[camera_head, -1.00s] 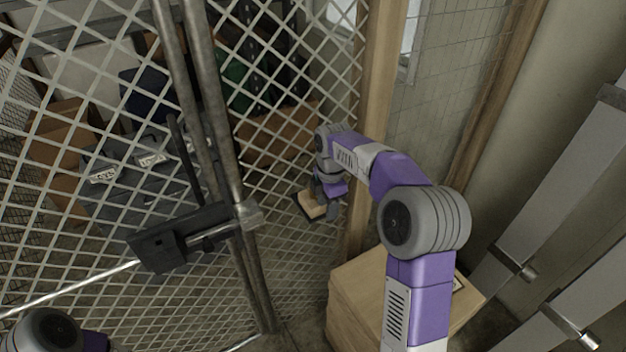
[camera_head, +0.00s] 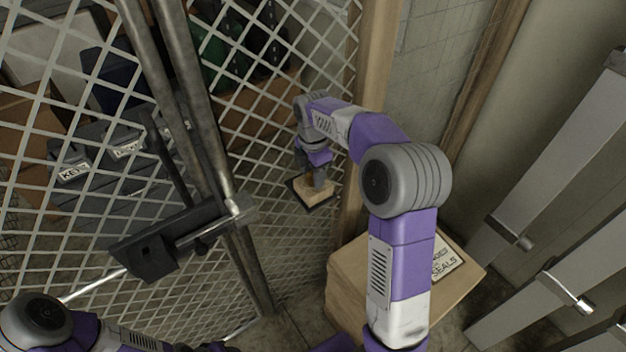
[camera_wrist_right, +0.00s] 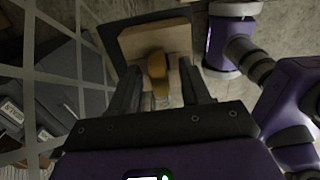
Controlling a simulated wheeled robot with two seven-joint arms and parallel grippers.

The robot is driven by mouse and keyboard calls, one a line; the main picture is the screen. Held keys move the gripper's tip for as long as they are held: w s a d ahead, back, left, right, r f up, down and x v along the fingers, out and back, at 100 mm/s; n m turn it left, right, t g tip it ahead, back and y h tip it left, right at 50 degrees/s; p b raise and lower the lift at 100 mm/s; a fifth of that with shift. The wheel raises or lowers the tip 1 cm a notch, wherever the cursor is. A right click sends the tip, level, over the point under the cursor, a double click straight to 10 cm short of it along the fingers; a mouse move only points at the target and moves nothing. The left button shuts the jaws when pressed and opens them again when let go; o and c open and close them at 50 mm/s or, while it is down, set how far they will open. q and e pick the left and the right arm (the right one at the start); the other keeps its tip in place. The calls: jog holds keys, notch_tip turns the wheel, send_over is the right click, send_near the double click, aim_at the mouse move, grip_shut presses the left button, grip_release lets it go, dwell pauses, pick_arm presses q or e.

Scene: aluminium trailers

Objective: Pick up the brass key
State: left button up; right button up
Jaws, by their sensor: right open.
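The brass key (camera_wrist_right: 158,70) shows in the right wrist view as a yellow-brown piece in front of a pale wooden block. The block sits on a dark plate (camera_head: 321,204) by the mesh. My right gripper (camera_head: 310,173) is at this block in the head view. In the right wrist view its fingers (camera_wrist_right: 160,82) are apart, one on each side of the key. I cannot tell whether they touch it. The key is too small to make out in the head view. My left arm enters at the lower left, but its gripper jaws are not visible.
A wire mesh (camera_head: 262,150) with metal posts and a dark latch box (camera_head: 150,250) stands at the left. Labelled dark boxes (camera_head: 95,165) lie behind it. Grey metal beams (camera_head: 560,160) lean at the right.

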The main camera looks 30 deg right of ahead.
jog(key=shift+f, duration=0.25)
grip_shut()
